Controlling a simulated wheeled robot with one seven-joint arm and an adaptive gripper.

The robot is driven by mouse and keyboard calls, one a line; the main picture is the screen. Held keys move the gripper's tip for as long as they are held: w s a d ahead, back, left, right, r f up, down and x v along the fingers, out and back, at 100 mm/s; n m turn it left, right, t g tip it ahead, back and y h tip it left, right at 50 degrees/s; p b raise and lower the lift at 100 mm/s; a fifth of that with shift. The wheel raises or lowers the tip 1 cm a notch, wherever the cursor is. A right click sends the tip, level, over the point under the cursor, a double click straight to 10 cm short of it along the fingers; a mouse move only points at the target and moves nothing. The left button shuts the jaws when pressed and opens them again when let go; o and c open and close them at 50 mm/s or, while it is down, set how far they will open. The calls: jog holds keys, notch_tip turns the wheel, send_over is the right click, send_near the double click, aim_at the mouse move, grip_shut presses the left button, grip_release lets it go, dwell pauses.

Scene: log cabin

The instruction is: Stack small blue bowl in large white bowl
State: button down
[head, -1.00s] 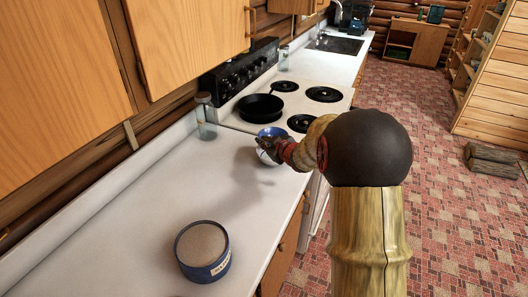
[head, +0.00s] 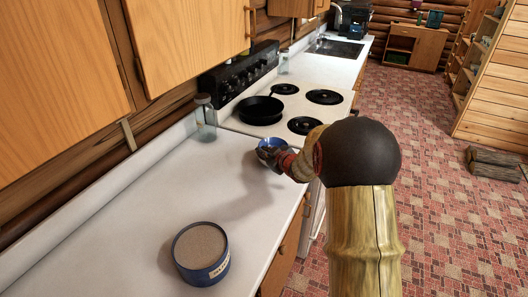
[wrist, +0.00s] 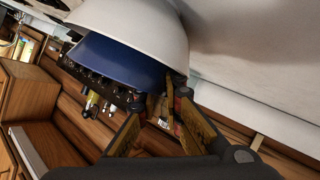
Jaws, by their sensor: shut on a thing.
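The small blue bowl (head: 270,144) is at the mouth of the large white bowl (head: 263,160), near the counter's right edge beside the stove. In the wrist view the blue bowl (wrist: 115,62) sits partly within the white bowl (wrist: 145,22), its outer side showing past the white rim. My gripper (head: 281,157) reaches in from the right and covers part of both bowls. In the wrist view my gripper (wrist: 164,98) is shut on the blue bowl's edge. Whether the blue bowl touches the white bowl's bottom is hidden.
A blue tin (head: 201,254) stands on the near counter (head: 150,205). A glass jar (head: 205,112) is by the wall. A black pan (head: 260,109) sits on the stove. The counter between tin and bowls is clear.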

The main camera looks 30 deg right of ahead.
jog(key=shift+f, duration=0.1)
jog(key=c, duration=2.2)
grip_release()
